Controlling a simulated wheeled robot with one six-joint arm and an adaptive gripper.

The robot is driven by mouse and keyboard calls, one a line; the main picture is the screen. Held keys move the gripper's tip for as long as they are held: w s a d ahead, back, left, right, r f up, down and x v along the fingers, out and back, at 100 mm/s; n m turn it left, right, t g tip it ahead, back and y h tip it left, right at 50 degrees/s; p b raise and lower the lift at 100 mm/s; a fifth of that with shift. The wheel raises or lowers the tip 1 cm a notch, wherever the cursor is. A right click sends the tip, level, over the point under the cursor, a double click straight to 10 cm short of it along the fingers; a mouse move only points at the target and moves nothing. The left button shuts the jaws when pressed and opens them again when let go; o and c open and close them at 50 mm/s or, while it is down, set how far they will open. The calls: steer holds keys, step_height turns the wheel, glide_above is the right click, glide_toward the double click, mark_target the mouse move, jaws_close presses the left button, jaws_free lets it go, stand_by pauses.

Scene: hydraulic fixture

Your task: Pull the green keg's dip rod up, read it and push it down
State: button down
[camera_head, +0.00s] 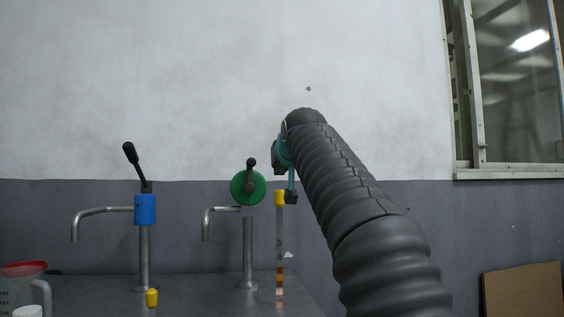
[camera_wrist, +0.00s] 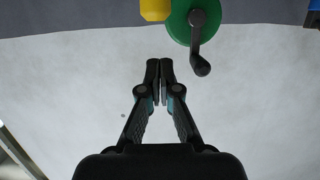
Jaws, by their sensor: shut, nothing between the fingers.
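The green wheel (camera_head: 248,187) with a black crank handle sits above a steel post with a bent spout. To its right the dip rod (camera_head: 279,240) stands upright under a yellow cap (camera_head: 279,198). A long length of its shaft shows, with small marks and an amber stretch near the bottom. My gripper (camera_head: 291,197) is just right of the cap in the head view. In the wrist view my gripper (camera_wrist: 160,68) is shut and empty, apart from the yellow cap (camera_wrist: 155,10) and the green wheel (camera_wrist: 192,20). The keg's body cannot be made out.
A second post with a blue collar (camera_head: 147,209), black lever and spout stands left, with a low yellow cap (camera_head: 152,298) before it. A container with a red rim (camera_head: 23,268) is at far left.

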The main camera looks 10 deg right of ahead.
steer(key=shift+f+b, duration=0.45)
steer(key=shift+f, duration=1.2)
